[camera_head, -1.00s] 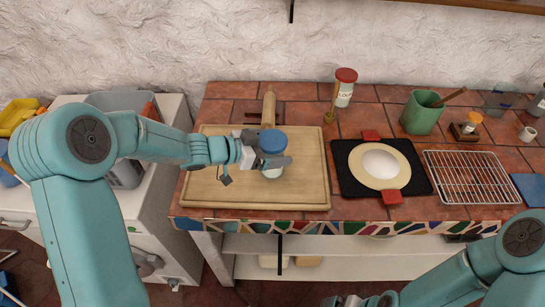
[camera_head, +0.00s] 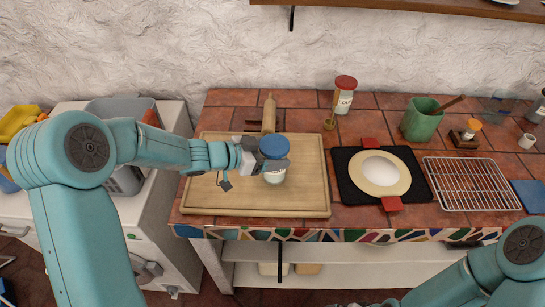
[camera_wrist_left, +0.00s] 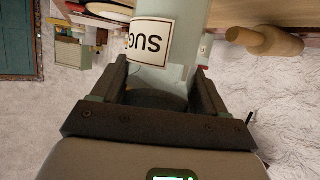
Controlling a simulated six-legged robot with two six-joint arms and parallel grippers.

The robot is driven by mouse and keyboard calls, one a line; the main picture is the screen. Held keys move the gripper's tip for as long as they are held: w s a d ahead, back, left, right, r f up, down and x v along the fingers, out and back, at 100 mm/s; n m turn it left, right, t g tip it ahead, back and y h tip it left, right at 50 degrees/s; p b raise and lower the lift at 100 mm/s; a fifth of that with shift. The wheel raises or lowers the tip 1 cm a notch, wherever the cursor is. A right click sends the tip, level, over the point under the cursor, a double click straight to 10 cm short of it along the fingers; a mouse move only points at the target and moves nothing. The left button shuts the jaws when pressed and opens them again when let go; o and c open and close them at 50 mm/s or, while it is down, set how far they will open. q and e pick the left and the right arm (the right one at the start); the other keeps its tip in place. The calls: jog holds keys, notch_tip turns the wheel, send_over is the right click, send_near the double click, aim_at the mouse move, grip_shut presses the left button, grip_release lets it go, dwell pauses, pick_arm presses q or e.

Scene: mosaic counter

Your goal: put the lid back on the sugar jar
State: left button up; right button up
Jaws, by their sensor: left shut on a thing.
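The blue lid (camera_head: 274,147) is at my left gripper (camera_head: 277,161), directly above the pale sugar jar (camera_head: 274,178) on the cutting board. My left gripper is shut on the lid, with one finger across its lower front. In the left wrist view the jar (camera_wrist_left: 152,42) appears upside down, its label partly readable, just beyond the fingers (camera_wrist_left: 160,75). The lid looks only like a dark shape between them. Whether the lid touches the jar rim cannot be told. My right gripper is not clearly in view; only its arm shows at bottom right.
The wooden cutting board (camera_head: 215,200) is otherwise mostly clear. A rolling pin (camera_head: 269,112) lies behind the jar. A red-lidded jar (camera_head: 344,98), a black mat (camera_head: 349,190) with a plate, a green pot (camera_head: 421,122) and a wire rack (camera_head: 470,185) are to the right.

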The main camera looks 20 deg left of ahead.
pick_arm(q)
notch_tip(320, 180, up, 20)
jog(key=p, duration=0.4)
jog(key=shift+f+p, duration=0.2)
jog(key=shift+p, duration=0.2)
